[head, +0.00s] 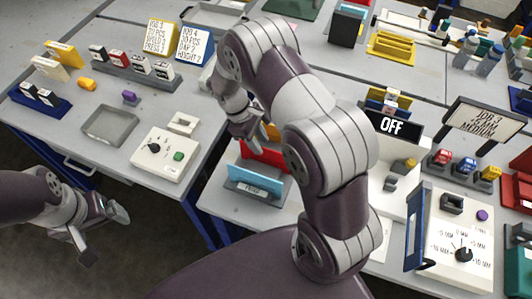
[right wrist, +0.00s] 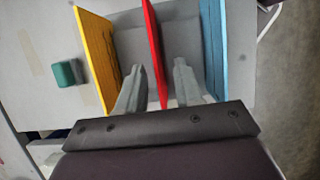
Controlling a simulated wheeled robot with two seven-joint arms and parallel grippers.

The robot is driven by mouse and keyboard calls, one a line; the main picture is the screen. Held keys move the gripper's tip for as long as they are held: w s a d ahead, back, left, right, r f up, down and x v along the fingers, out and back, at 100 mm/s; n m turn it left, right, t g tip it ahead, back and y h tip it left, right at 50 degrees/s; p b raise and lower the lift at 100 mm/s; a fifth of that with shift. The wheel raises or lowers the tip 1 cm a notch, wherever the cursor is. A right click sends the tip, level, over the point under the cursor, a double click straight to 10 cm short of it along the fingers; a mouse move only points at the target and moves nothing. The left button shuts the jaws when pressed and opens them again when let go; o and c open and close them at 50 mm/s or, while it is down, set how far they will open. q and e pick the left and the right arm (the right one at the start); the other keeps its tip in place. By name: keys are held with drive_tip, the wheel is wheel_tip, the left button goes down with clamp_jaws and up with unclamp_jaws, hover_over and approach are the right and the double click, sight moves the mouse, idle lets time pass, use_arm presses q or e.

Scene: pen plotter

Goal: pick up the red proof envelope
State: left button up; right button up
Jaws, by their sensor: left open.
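The red proof envelope (head: 262,153) stands upright in a rack on the table, between a light-blue envelope (head: 256,180) and a yellow one that is mostly hidden by my right arm in the head view. In the right wrist view the red envelope (right wrist: 152,45) shows edge-on between the two fingers of my right gripper (right wrist: 159,80), which is open with a gap on both sides. The right gripper (head: 240,122) is partly hidden in the head view. My left gripper (head: 104,236) is open and empty, off the table at the lower left.
The yellow envelope (right wrist: 97,60) and blue envelope (right wrist: 212,45) stand close outside the right fingers. A green block (right wrist: 65,73) lies to the left. A control box (head: 165,153) and grey tray (head: 110,125) sit on the left table.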

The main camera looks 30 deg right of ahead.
sight(268, 155)
drive_tip(key=x, duration=0.2)
drive_tip(key=p+x, duration=0.1)
drive_tip(key=x, duration=0.3)
drive_tip(key=shift+w+d+f+p, duration=0.15)
drive_tip(key=shift+d+f+p, duration=0.15)
drive_tip(key=shift+d+p, duration=0.05)
drive_tip(key=shift+s+f, duration=0.25)
drive_tip(key=shift+w+d, duration=0.1)
drive_tip(key=shift+w, duration=0.05)
drive_tip(key=c, duration=0.4)
clamp_jaws()
